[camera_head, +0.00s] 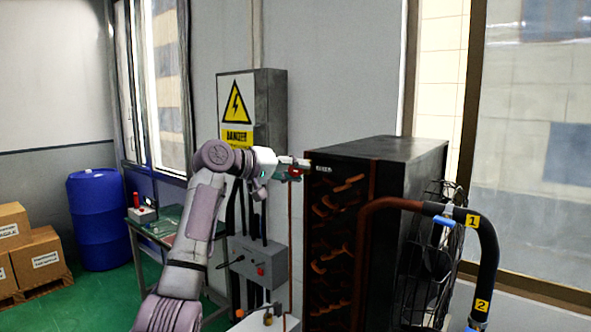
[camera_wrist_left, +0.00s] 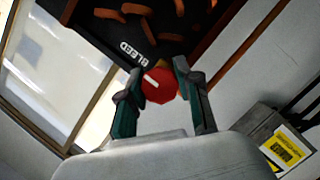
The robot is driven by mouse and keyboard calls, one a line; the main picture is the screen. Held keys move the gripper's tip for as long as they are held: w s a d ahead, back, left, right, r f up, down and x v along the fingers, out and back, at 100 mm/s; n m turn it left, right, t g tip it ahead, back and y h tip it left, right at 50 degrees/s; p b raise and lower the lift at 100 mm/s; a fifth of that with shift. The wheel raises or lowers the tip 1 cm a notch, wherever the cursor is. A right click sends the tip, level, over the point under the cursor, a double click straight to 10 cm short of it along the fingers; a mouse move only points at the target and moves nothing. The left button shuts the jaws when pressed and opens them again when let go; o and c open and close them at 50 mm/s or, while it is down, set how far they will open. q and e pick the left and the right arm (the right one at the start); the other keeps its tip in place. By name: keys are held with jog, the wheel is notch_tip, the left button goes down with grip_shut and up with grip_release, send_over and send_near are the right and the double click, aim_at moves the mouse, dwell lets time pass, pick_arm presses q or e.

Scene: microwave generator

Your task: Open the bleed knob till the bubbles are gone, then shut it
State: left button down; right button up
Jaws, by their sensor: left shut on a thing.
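The bleed knob is a red knob (camera_wrist_left: 160,85) with a white mark, at the upper corner of the black unit (camera_head: 410,152). White "BLEED" lettering stands beside it in the left wrist view. In the head view the knob (camera_head: 295,171) is a small red spot at my gripper's tip. My left gripper (camera_wrist_left: 158,88) has its two fingers on either side of the knob and is shut on it; it also shows in the head view (camera_head: 296,168). Copper coils (camera_head: 330,230) fill the unit's open front. I cannot make out bubbles. My right gripper is not in view.
A black hose (camera_head: 488,250) with tags 1 and 2 and a blue-handled valve (camera_head: 443,220) stands at right. A grey danger cabinet (camera_head: 270,110) is on the wall behind my arm. A bench (camera_head: 150,228), blue barrel (camera_head: 98,220) and boxes (camera_head: 38,255) are at left.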

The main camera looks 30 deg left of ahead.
pick_arm(q)
jog(key=shift+f, duration=0.2)
jog(key=c, duration=0.8)
grip_release()
jog(key=shift+r, duration=0.1)
jog(key=shift+s+r, duration=0.1)
jog(key=shift+s+a+r, duration=0.1)
jog(key=shift+s+a, duration=0.1)
jog(key=shift+s, duration=0.15)
jog(key=v, duration=1.1)
